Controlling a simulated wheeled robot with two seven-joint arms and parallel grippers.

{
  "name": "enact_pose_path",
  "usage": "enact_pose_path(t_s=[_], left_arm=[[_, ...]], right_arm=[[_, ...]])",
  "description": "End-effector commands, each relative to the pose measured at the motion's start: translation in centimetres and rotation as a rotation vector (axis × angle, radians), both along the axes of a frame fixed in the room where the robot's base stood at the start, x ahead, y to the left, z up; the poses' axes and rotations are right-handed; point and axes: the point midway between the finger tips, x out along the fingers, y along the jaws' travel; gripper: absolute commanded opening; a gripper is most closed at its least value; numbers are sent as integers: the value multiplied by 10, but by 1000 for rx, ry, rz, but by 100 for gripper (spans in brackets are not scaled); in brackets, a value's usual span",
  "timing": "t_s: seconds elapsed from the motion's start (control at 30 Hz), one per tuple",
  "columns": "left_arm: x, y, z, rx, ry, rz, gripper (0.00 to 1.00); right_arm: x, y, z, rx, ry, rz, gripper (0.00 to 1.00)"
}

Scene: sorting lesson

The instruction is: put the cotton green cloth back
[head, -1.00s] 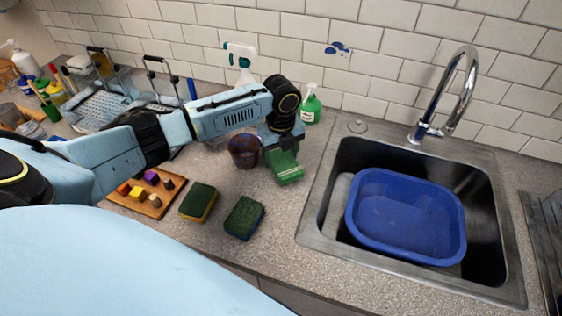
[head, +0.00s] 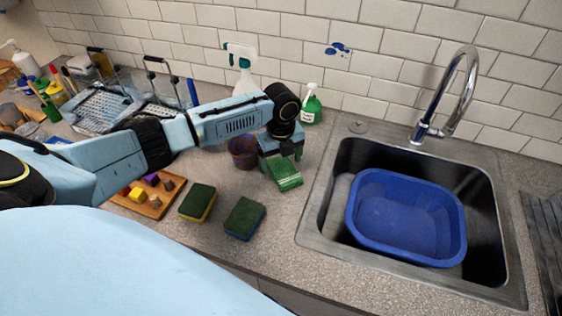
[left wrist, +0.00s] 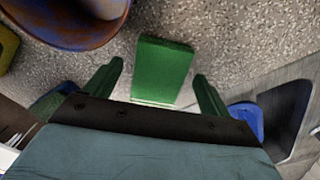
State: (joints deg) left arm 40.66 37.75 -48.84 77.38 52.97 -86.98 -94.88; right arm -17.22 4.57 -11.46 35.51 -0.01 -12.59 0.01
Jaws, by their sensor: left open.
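The green cloth (head: 286,177) lies as a folded flat block on the counter, left of the sink and in front of the brown cup. It also shows in the left wrist view (left wrist: 163,60), its near edge paler. My left gripper (head: 280,156) is just above and behind the cloth in the head view. In the left wrist view its two fingers (left wrist: 158,72) are apart on either side of the cloth, with gaps between, and hold nothing. My right gripper is in neither view.
A brown cup (head: 243,151) stands close left of the gripper. Two sponges (head: 198,202) (head: 244,218) lie in front. The sink (head: 315,232) holds a blue basin (head: 408,250). A green spray bottle (head: 311,106) and a white one (head: 244,78) stand behind.

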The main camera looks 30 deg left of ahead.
Motion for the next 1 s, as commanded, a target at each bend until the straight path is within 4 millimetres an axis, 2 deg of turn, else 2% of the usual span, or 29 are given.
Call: enact_pose_path(t_s=[0.3,0.5,0.7,1.0], left_arm=[[2,0,67,0,-7,-2,83],[1,0,98,0,-4,-1,83],[1,0,109,0,-1,0,83],[1,0,109,0,-1,0,83]], right_arm=[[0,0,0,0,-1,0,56],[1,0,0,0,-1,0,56],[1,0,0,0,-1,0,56],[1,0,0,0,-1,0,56]])
